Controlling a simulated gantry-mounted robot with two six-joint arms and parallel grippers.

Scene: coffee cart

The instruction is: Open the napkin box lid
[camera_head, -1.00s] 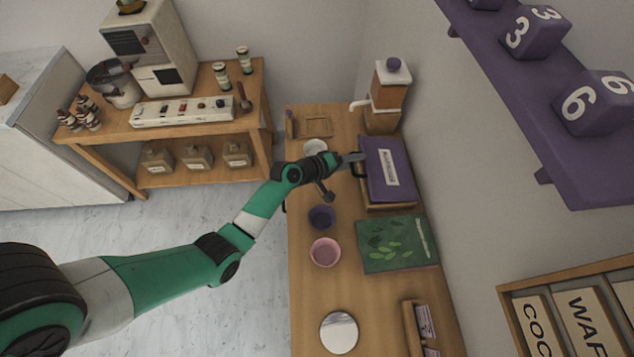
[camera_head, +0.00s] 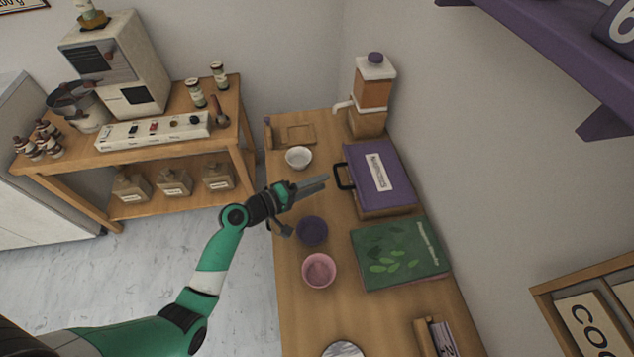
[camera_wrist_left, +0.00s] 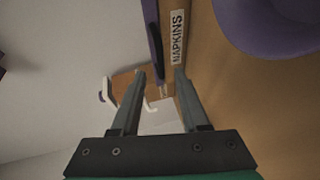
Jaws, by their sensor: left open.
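The napkin box has a purple lid (camera_head: 380,176) with a white label, a wooden body and a black handle (camera_head: 342,177) on its left side. The lid lies shut. My left gripper (camera_head: 325,184) is open and empty, just left of the handle and apart from it. In the left wrist view, its fingers (camera_wrist_left: 158,72) are spread; beyond them are the purple lid edge (camera_wrist_left: 151,18), the dark handle and a NAPKINS label (camera_wrist_left: 177,37) on the wooden front. My right gripper is not in view.
A white bowl (camera_head: 299,157), a purple bowl (camera_head: 312,230) and a pink bowl (camera_head: 319,270) stand along the counter's left side. A purple shelf (camera_head: 560,50) hangs at upper right.

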